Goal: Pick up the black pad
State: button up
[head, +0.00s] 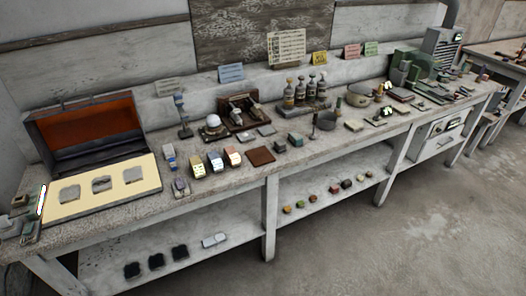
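Several flat things could be pads. Three small black pad-like squares lie in a row on the lower shelf (197,264) under the left part of the bench: a left one (132,270), a middle one (156,261) and a right one (180,252). They lie apart from each other. A dark brown square (261,156) lies flat on the bench top near its front edge. I cannot tell which of these is the black pad of the task. My gripper is not in view.
An open case (90,160) with a cream insert stands at the bench's left end. A pale block (214,240) lies right of the black squares. Bench legs (270,218) divide the shelf. Bottles (300,92), bowls and tools crowd the bench top. The floor (420,230) in front is clear.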

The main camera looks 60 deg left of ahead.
aim_at(279, 145)
jog(key=k, duration=0.65)
jog(key=u, duration=2.4)
jog(key=i, duration=0.6)
jog(key=z, duration=0.05)
